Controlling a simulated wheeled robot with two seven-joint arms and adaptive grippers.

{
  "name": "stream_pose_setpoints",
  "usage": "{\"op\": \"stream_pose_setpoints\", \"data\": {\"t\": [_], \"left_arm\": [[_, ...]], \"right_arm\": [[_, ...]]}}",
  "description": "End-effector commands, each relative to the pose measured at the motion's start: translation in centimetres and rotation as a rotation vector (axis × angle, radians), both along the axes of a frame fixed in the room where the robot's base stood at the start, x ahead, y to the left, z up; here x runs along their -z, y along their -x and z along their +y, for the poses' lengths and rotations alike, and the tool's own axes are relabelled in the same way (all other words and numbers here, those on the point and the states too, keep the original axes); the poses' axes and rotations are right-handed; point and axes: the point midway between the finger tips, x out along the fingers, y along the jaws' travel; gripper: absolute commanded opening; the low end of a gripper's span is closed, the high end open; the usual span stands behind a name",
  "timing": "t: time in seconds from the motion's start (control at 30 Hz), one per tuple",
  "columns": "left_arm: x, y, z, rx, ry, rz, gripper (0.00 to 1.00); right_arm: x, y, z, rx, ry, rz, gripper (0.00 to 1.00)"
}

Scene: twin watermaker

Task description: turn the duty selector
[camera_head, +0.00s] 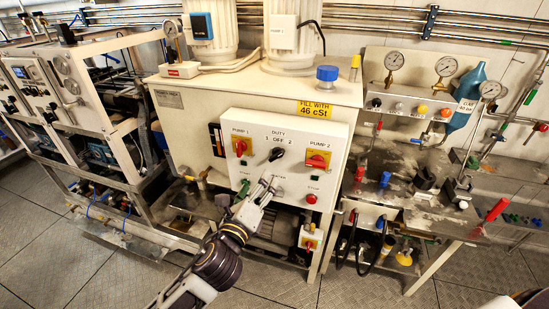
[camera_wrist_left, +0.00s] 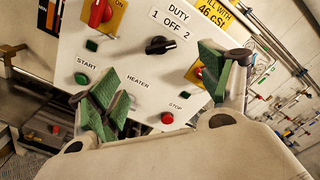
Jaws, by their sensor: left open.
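The duty selector (camera_head: 277,154) is a black knob on the white control panel (camera_head: 250,188), below the label DUTY 1 OFF 2. In the left wrist view the knob (camera_wrist_left: 160,46) lies ahead of my fingers, with its bar roughly sideways; I cannot tell its exact setting. My left gripper (camera_head: 268,186) is in front of the panel, below the selector. In the left wrist view its green-padded fingers (camera_wrist_left: 162,76) are spread wide and hold nothing. The knob appears between and beyond the fingertips, not touched. My right gripper is in neither view.
Red pump switches on yellow plates flank the selector: PUMP 1 (camera_head: 240,147) and PUMP 2 (camera_head: 317,161). A green start button (camera_wrist_left: 82,79) and red stop button (camera_wrist_left: 167,118) sit lower on the panel. A bench with gauges and tools (camera_head: 415,195) stands right.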

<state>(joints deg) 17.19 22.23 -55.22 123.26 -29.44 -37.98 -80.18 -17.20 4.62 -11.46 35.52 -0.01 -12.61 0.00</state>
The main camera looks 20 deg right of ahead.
Motion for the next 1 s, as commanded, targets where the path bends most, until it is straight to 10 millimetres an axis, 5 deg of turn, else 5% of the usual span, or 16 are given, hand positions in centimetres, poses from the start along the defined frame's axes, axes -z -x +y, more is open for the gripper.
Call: {"op": "stream_pose_setpoints", "data": {"t": [0.63, 1.0], "left_arm": [[0.0, -0.2, -0.2, 0.001, -0.04, -0.028, 0.79], [-0.1, -2.4, -1.7, 0.001, -0.038, -0.027, 0.79]], "right_arm": [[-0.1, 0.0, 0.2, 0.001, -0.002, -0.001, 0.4], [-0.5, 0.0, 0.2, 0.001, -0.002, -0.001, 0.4]]}}
